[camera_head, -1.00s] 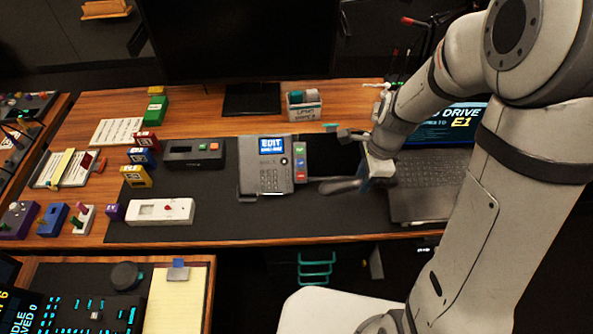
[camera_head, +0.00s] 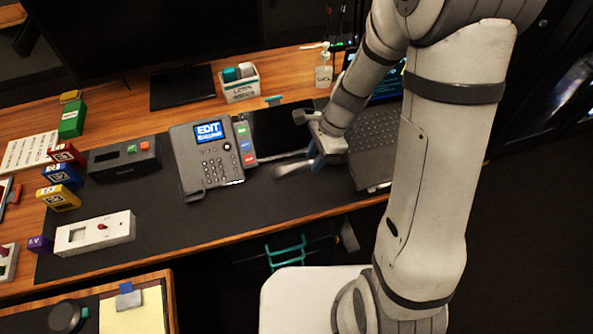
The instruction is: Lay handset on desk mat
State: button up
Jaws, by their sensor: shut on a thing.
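The desk phone (camera_head: 207,160) stands on the dark desk mat (camera_head: 190,222), with a lit screen reading EDIT and a keypad. My gripper (camera_head: 318,160) is to the right of the phone, near the laptop's left edge. It is shut on the grey handset (camera_head: 292,169), which sticks out leftward from the jaws over the right part of the mat. The jaws are small and partly hidden by my wrist. I cannot tell whether the handset touches the mat.
The laptop (camera_head: 372,140) is partly behind my arm. A colored button strip (camera_head: 245,140) adjoins the phone. A black box (camera_head: 125,157) and a white switch box (camera_head: 95,233) are to the left. The mat's front strip below the phone is clear.

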notch_tip(320, 180, down, 8)
jog(key=shift+r+b, duration=0.1)
jog(key=shift+b, duration=0.45)
jog(key=shift+f, duration=0.2)
jog(key=o, duration=1.1)
jog(key=shift+c, duration=0.2)
jog(key=p+v, duration=0.1)
jog(key=v, duration=1.1)
jog(key=shift+r+p, duration=0.1)
jog(key=shift+p, duration=0.25)
jog(key=s+d+r+n+t+h, duration=0.1)
jog(key=s+d+r+n+t, duration=0.1)
jog(key=s+r+n, duration=0.5)
jog(key=s+d+r+n+t+h, duration=0.1)
jog(key=s+d+r+n+h, duration=0.1)
jog(key=s+d+r+n, duration=0.2)
notch_tip(320, 180, up, 4)
jog(key=s+n, duration=0.2)
jog(key=n, duration=0.1)
jog(key=shift+s+n+t+h, duration=0.3)
jog(key=shift+s+n+t, duration=0.05)
jog(key=shift+n+t, duration=0.05)
jog(key=shift+r, duration=0.1)
